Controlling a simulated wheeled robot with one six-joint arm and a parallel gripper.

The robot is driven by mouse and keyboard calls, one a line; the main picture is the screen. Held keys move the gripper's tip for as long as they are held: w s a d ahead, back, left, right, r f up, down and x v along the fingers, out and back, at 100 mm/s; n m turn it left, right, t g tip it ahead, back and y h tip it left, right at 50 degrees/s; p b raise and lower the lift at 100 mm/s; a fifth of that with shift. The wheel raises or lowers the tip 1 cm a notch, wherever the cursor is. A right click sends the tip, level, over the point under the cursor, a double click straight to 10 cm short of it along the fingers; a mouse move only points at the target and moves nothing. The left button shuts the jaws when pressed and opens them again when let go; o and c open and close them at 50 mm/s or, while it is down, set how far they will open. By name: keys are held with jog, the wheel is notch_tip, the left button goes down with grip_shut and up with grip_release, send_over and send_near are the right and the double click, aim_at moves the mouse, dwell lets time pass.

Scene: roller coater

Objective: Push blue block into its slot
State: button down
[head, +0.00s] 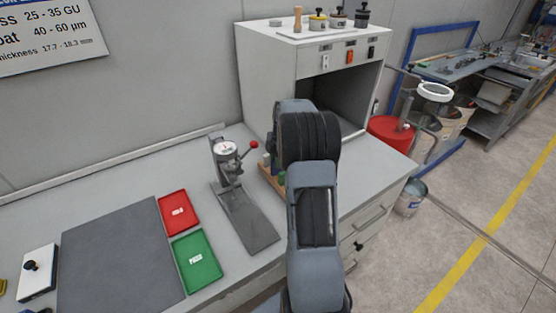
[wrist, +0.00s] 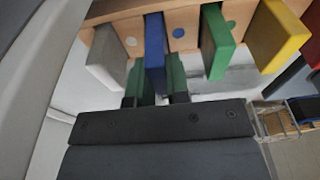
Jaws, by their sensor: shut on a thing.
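In the wrist view, the blue block (wrist: 155,52) stands between the two dark green fingertips of my gripper (wrist: 158,82), which is shut on it. The block's far end meets the wooden rack (wrist: 190,18), between a white dot and a blue dot (wrist: 178,33). How deep it sits in the rack cannot be told. In the head view, my arm hides the gripper and the blue block; part of the wooden rack (head: 271,180) shows left of the arm.
A light grey block (wrist: 106,62) is left of the blue one; green (wrist: 217,42) and yellow (wrist: 276,36) blocks are to its right. A dial gauge stand (head: 226,155), red tray (head: 178,212) and green tray (head: 196,260) are left on the bench. A grey cabinet (head: 268,65) stands behind.

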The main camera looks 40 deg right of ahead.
jog(key=shift+f+b, duration=0.4)
jog(key=shift+f, duration=0.15)
jog(key=c, duration=1)
grip_release()
jog(key=shift+r, duration=0.15)
jog(key=shift+r, duration=0.25)
notch_tip(320, 180, up, 3)
jog(key=shift+f, duration=0.15)
jog(key=s+a+r+b, duration=0.1)
jog(key=s+a+r, duration=0.1)
jog(key=s+r, duration=0.1)
jog(key=s+a+r+b, duration=0.1)
jog(key=s+a+r, duration=0.1)
jog(key=s, duration=0.3)
jog(key=s+a+r+b, duration=0.1)
jog(key=s+a+r, duration=0.1)
jog(key=s+r, duration=0.2)
jog(key=shift+s+a+r+b, duration=0.1)
jog(key=shift+s+r+b, duration=0.2)
